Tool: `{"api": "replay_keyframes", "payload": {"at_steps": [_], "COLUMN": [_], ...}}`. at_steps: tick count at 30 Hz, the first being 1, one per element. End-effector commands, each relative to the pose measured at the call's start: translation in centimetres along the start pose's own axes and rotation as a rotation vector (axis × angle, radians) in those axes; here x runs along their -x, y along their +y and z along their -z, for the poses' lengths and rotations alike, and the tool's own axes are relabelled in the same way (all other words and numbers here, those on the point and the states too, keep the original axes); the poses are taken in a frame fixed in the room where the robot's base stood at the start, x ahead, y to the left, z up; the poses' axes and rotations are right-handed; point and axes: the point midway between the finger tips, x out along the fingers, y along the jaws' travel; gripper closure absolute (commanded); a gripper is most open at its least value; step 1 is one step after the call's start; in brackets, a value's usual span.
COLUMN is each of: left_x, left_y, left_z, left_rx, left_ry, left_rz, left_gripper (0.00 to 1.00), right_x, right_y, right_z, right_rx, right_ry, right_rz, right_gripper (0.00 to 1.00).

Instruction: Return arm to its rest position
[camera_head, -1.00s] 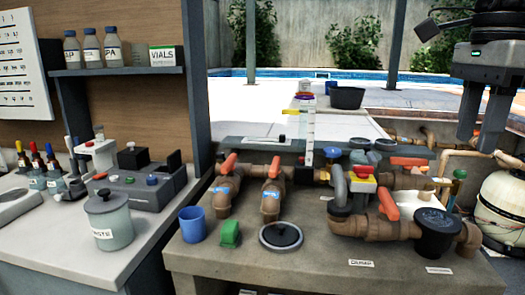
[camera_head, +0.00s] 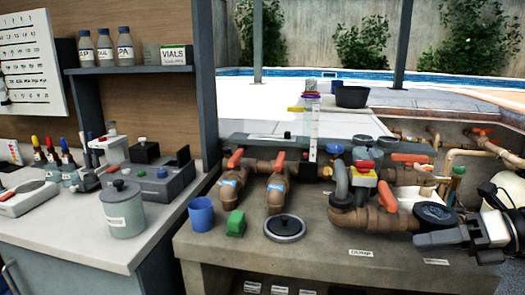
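My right arm comes in at the right edge. Its dark grey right gripper (camera_head: 422,240) points left, low over the right end of the stone ledge, just in front of the round black lid (camera_head: 436,214) on the pipework. I see it from the side, so I cannot tell whether the fingers are apart; no held object shows. Whether it touches the ledge or pipe is unclear. My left arm and gripper are out of view.
The ledge (camera_head: 310,262) bears brown pipes with red-handled valves (camera_head: 276,188), a blue cup (camera_head: 201,214), a green block (camera_head: 236,223) and a round dark lid (camera_head: 284,227). A counter with a lidded jar (camera_head: 124,211) stands left. The ledge front is mostly clear.

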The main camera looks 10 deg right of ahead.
Motion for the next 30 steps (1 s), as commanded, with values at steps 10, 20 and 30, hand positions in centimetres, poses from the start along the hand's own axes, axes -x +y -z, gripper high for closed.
{"api": "replay_keyframes", "payload": {"at_steps": [10, 20, 30], "left_x": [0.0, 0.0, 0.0], "left_y": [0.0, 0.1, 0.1], "left_z": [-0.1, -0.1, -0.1], "left_rx": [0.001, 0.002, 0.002], "left_ry": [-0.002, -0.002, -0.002], "left_rz": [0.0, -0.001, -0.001], "left_gripper": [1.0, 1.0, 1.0], "right_x": [-8.2, -18.3, -21.3], "right_y": [-7.9, -5.2, -2.4], "right_z": [12.8, 26.6, 29.4], "right_rx": [-1.205, -2.322, -2.614], "right_ry": [-0.665, -0.931, -0.934], "right_rz": [-0.181, -0.228, -0.215], "right_gripper": [0.64, 0.64, 0.64]}}
